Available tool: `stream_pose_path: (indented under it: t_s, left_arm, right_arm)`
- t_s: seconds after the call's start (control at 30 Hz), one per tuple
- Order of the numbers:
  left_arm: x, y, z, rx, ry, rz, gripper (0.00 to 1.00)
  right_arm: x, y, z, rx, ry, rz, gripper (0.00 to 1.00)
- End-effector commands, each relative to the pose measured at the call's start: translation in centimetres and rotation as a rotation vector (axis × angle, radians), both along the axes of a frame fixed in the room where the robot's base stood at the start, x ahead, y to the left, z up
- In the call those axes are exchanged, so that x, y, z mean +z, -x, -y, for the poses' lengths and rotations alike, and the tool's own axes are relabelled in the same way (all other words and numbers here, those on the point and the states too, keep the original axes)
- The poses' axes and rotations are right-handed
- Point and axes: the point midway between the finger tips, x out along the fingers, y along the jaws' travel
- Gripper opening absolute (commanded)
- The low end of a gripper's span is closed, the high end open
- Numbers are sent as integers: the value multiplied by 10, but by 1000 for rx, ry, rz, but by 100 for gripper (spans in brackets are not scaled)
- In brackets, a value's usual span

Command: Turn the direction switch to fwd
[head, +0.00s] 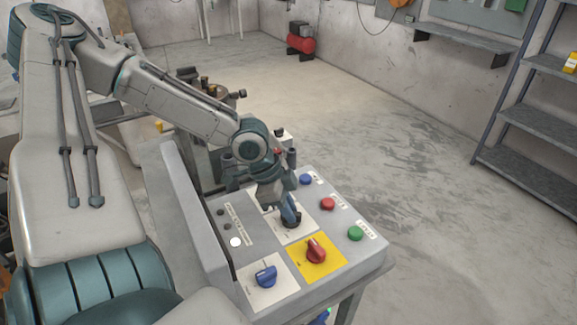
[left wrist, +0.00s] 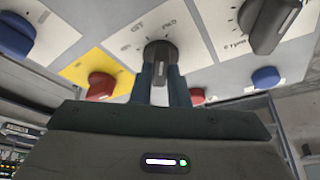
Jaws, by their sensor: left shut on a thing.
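The direction switch is a black knob on a white plate in the middle of the sloped control panel (head: 212,262). In the left wrist view the knob (left wrist: 160,51) shows close up, with lettering on the plate that seems to read FWD. My left gripper (head: 291,214) reaches down over it from above. In the left wrist view my left gripper's fingers (left wrist: 160,88) are shut on the knob, one on each side. A pale mark shows on the knob between the fingers; which label it points to I cannot tell. My right gripper is not in view.
Close by are a red knob (head: 316,250) on a yellow plate, a blue knob (head: 265,276), and green (head: 355,233), red (head: 327,203) and blue (head: 306,179) buttons. Another black knob (left wrist: 268,22) shows in the left wrist view. The floor right of the panel is clear.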

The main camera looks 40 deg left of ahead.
Motion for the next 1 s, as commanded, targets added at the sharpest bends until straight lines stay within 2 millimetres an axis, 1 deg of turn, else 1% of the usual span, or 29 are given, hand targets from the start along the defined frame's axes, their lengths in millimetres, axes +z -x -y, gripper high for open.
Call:
stream_pose_path:
  t_s: [0.1, 0.3, 0.87, 0.9, 0.97, 1.0]
  left_arm:
    - [0, 0, -1, -56, -2, -2, 0]
    - [0, 0, 0, -122, -1, -2, 0]
    - [0, 0, 0, -150, 0, -1, 0]
    - [0, 0, 0, -150, 0, -1, 22]
    - [0, 0, 0, -150, 0, -1, 34]
    - [0, 0, 0, -150, 0, -1, 36]
  right_arm:
    - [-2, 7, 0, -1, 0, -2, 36]
    - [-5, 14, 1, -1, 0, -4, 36]
    - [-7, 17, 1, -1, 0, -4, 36]
    - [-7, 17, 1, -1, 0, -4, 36]
    - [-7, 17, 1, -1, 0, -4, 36]
    - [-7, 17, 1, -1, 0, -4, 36]
